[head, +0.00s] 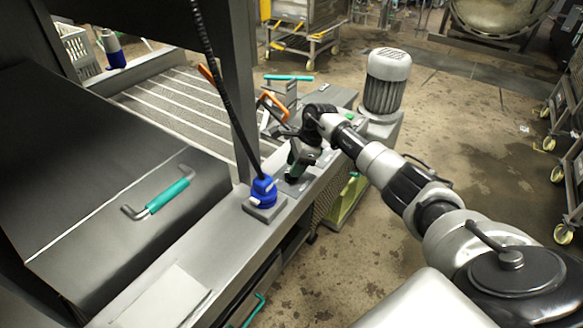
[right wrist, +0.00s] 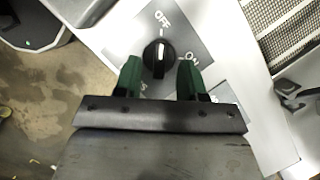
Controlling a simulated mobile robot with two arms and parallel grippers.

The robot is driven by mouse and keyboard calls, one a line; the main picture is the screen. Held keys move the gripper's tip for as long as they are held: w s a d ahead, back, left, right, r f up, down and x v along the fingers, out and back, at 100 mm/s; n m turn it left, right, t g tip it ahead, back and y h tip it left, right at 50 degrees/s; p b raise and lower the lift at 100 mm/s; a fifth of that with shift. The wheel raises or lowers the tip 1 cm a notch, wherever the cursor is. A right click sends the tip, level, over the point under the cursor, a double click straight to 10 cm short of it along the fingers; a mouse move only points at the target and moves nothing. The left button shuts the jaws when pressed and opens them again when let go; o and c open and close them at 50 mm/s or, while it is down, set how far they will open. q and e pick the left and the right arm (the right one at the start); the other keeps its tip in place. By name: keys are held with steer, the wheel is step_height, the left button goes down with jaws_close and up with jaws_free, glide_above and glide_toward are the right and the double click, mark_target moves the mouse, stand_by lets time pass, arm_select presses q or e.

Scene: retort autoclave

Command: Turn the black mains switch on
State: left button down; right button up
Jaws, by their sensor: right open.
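The black mains switch (right wrist: 158,62) is a round knob on a grey plate marked OFF and ON, in the right wrist view. Its white pointer line points up towards OFF; ON lies to the right of the knob. My right gripper (right wrist: 159,80) is open, with one green finger on each side of the knob's near part; I cannot tell whether they touch it. In the head view my right gripper (head: 296,162) is over the grey console ledge and hides the switch. My left gripper is not in view.
A blue fitting (head: 263,190) with a black hose stands on the ledge near my right gripper. An orange-handled lever (head: 272,105) and a grey motor (head: 387,80) are behind. A teal-handled bar (head: 165,196) is on the dark cover at left.

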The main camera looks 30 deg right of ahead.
steer(key=shift+x, duration=0.8)
steer(key=shift+a+f, duration=0.1)
steer(key=shift+f, duration=0.15)
steer(key=shift+c, duration=1)
jaws_close()
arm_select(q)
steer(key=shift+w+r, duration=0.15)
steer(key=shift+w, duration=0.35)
